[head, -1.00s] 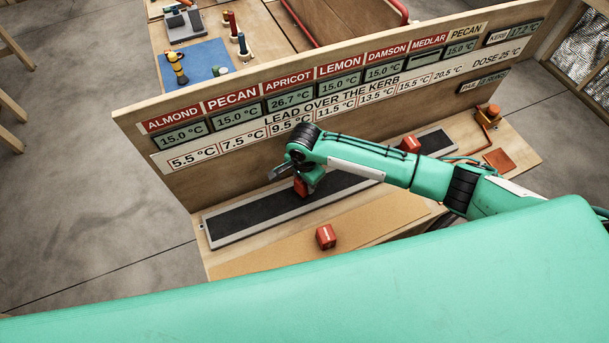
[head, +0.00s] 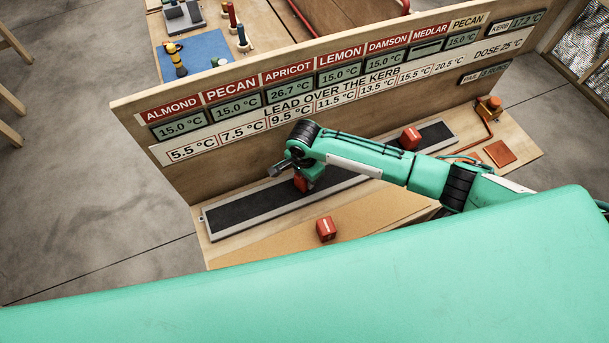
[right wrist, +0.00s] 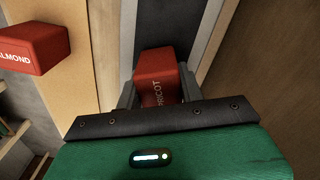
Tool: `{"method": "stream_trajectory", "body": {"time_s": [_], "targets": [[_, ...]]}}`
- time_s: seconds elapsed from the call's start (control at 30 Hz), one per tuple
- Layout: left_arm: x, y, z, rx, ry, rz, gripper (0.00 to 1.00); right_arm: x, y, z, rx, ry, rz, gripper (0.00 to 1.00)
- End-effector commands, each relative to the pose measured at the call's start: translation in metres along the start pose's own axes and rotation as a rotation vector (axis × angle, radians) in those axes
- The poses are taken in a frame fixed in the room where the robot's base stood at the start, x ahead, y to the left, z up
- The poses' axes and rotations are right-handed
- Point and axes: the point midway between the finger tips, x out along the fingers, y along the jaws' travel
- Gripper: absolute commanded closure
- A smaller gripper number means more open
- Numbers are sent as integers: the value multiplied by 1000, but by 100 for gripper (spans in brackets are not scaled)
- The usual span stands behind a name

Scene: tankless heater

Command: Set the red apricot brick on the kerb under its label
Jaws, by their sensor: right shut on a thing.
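The red apricot brick (right wrist: 158,82), with part of its name readable in the right wrist view, is between the fingers of my right gripper (right wrist: 157,97). In the head view the brick (head: 301,184) is over the dark kerb strip (head: 250,208), below the red APRICOT label (head: 288,76). My right gripper (head: 300,180) is shut on it. The arm partly hides the brick, and I cannot tell whether its underside touches the strip. My left gripper is not in view.
A red almond brick (right wrist: 35,48) lies on the tan board (head: 270,248) in front of the kerb; it also shows in the head view (head: 325,229). Another red brick (head: 410,138) stands on the kerb's right part. The upright label board (head: 225,165) rises behind the strip.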

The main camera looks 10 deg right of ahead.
Motion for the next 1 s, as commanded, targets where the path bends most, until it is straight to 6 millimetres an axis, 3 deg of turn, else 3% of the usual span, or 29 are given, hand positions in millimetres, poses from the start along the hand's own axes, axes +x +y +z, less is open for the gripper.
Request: {"method": "stream_trajectory", "body": {"time_s": [0.43,0.47,0.57,1.0], "targets": [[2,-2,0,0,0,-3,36,7,0,0,0,0,-1,92],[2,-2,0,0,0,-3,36,6,0,0,0,0,-1,56],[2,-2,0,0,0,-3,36,6,0,0,0,0,-1,37],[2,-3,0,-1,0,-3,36,6,0,0,0,0,0,37]]}}
